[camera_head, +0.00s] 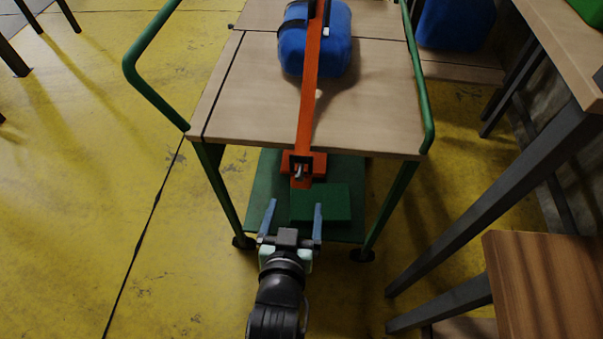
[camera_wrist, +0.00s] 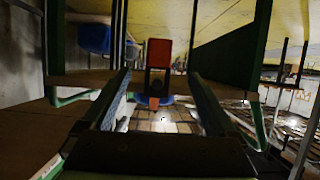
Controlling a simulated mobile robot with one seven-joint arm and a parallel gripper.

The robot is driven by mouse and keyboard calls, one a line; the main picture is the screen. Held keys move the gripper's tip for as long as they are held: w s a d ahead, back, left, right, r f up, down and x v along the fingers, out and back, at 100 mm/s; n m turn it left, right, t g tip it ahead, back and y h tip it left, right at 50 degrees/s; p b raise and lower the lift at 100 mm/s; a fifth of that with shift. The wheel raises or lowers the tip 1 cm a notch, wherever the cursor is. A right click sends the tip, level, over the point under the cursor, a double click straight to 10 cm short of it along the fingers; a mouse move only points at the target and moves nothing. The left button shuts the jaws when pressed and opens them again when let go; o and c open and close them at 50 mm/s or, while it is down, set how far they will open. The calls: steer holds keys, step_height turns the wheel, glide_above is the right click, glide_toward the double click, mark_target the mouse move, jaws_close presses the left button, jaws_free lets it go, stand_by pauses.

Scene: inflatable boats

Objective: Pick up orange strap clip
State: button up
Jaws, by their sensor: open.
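The orange strap (camera_head: 309,90) runs over the table top and hangs past its front edge. At its lower end is the orange strap clip (camera_head: 301,165), with a dark frame and a small metal part. In the wrist view the clip (camera_wrist: 158,82) appears centred between my fingers, with an orange block shape above it. My gripper (camera_head: 294,207) is open and empty, its two blue-grey fingers spread below the clip in the head view. I cannot tell how far the clip is from the fingertips.
The wooden trolley top (camera_head: 250,85) has green side rails (camera_head: 150,60). A blue bundle (camera_head: 318,40) sits on it under the strap. A green block (camera_head: 325,203) is at the lower green shelf. A wooden stool (camera_head: 545,275) and dark table legs stand to the right.

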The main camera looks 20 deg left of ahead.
steer(key=b+x, duration=0.1)
steer(key=x, duration=0.2)
steer(key=b+x, duration=0.1)
steer(key=x, duration=0.3)
steer(key=b+x, duration=0.1)
steer(key=x, duration=0.3)
steer(key=shift+w+r, duration=0.2)
steer(key=shift+r, duration=0.05)
steer(key=c, duration=1.4)
jaws_close()
steer(key=shift+r, duration=0.1)
